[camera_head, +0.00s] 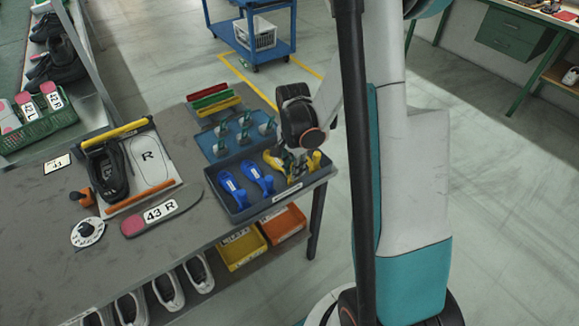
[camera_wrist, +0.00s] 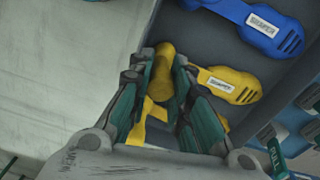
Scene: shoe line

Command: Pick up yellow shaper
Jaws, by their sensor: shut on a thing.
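Yellow shapers lie at the right end of a dark grey tray (camera_head: 238,213) on the table. My gripper (camera_head: 291,165) reaches down into this end and partly hides them. In the wrist view my gripper (camera_wrist: 161,72) is closed around the rounded end of a yellow shaper (camera_wrist: 163,66), with a green finger on each side. Another yellow shaper (camera_wrist: 230,84), with a white label, lies just right of the fingers there. I cannot tell whether the held shaper is clear of the tray floor.
Blue shapers (camera_head: 231,187) lie in the tray's left part; one (camera_wrist: 258,24) shows at the wrist view's top. A blue holder (camera_head: 212,150) with teal-handled tools stands behind. A black shoe (camera_head: 112,172) and a 43 R sole (camera_head: 160,211) lie left.

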